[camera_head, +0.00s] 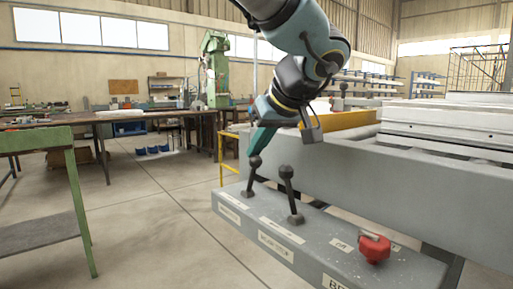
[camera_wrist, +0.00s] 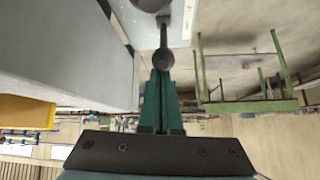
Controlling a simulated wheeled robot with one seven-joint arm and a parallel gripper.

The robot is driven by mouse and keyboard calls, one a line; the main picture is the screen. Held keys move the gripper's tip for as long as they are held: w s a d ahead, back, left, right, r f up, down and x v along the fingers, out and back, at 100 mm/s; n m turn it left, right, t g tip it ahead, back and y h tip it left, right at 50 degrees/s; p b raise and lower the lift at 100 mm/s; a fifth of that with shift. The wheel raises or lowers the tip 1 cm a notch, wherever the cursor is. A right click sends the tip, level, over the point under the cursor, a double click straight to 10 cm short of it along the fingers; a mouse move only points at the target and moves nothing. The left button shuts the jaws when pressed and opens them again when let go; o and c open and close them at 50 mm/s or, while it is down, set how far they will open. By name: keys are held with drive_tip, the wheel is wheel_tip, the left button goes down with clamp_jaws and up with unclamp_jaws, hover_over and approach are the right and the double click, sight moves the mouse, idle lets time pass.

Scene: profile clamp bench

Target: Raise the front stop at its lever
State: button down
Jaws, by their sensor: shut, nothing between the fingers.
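Two black levers with ball knobs stand on a grey control box (camera_head: 325,240) in the head view. The left lever (camera_head: 251,178) leans slightly right; the second lever (camera_head: 290,192) stands nearer the middle, leaning slightly left. Labels lie by both, but I cannot read surely which is the front stop. My gripper (camera_head: 254,150) is shut and empty, its teal fingers pointing down at the left lever's knob. In the wrist view, the fingertips (camera_wrist: 162,72) are at a lever's black knob (camera_wrist: 163,59); I cannot tell if they touch.
A red knob (camera_head: 375,248) sits at the box's right end. The grey bench beam (camera_head: 400,170) runs behind the box, with pale profiles (camera_head: 450,120) on top and a yellow part (camera_head: 350,120). A green-framed table (camera_head: 40,190) stands left; the floor between is clear.

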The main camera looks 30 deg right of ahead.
drive_tip(key=shift+w+r, duration=0.15)
drive_tip(key=shift+w, duration=0.2)
drive_tip(key=s+r, duration=0.4)
drive_tip(key=r, duration=0.4)
drive_tip(key=shift+s+d+r+p, duration=0.2)
drive_tip(key=shift+d+p, duration=0.1)
drive_tip(key=shift+d, duration=0.1)
drive_tip(key=shift+w, duration=0.1)
